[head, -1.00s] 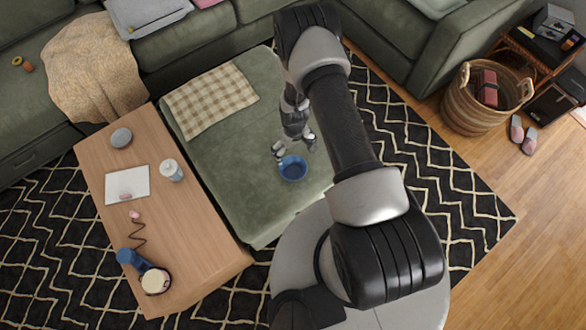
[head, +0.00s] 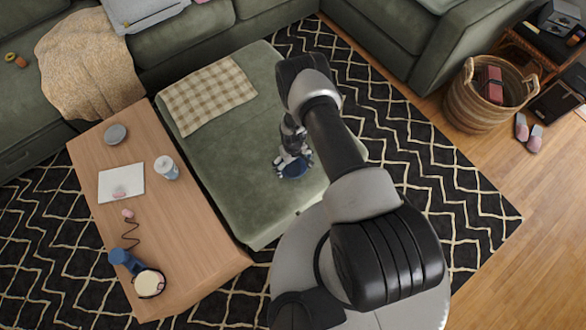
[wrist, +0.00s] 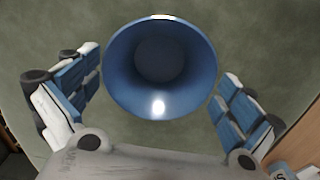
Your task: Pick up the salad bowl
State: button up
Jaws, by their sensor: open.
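The blue salad bowl (head: 293,171) sits upright on the green ottoman (head: 237,195). In the wrist view the bowl (wrist: 160,105) is empty, seen from above with its round rim facing me. My gripper (head: 293,163) is over the bowl and hides part of it in the head view. In the wrist view my gripper (wrist: 160,100) is open, with one finger at each side of the bowl.
A wooden table (head: 195,235) stands left of the ottoman, holding a white jar (head: 166,168), a paper (head: 120,184) and a blue item (head: 125,260). A checked cloth (head: 210,93) lies at the ottoman's far end. A wicker basket (head: 470,105) stands at the right.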

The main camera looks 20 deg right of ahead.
jog(key=shift+f, duration=0.65)
jog(key=shift+c, duration=0.5)
jog(key=c, duration=0.8)
jog(key=shift+o, duration=0.2)
jog(key=shift+r, duration=0.1)
